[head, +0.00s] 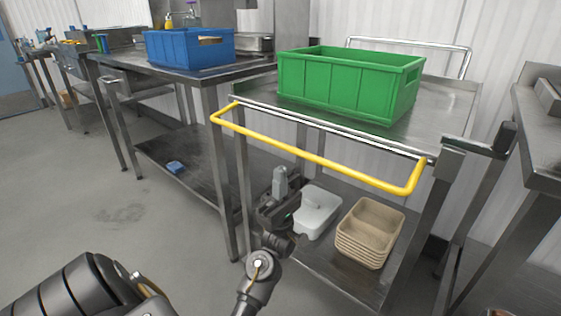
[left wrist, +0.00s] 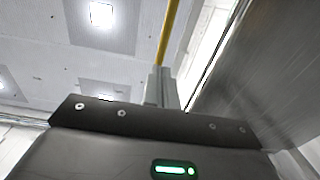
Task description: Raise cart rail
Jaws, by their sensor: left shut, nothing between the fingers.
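The yellow cart rail (head: 318,160) is a U-shaped bar at the near edge of the metal cart (head: 445,110). It sticks out toward me, a little below the cart's top edge in the picture. My left gripper (head: 281,172) points up just under the rail's long bar, left of its middle. Its fingers are shut and empty. In the left wrist view, the shut fingers (left wrist: 161,88) point up toward the rail (left wrist: 170,32), which runs up from behind them. I cannot tell whether they touch. My right gripper is not in view.
A green crate (head: 345,88) stands on the cart top. The lower shelf holds a white container (head: 318,212) and stacked beige trays (head: 365,238). A blue crate (head: 188,50) sits on the left table. Another metal table (head: 535,125) stands close on the right. The floor at left is clear.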

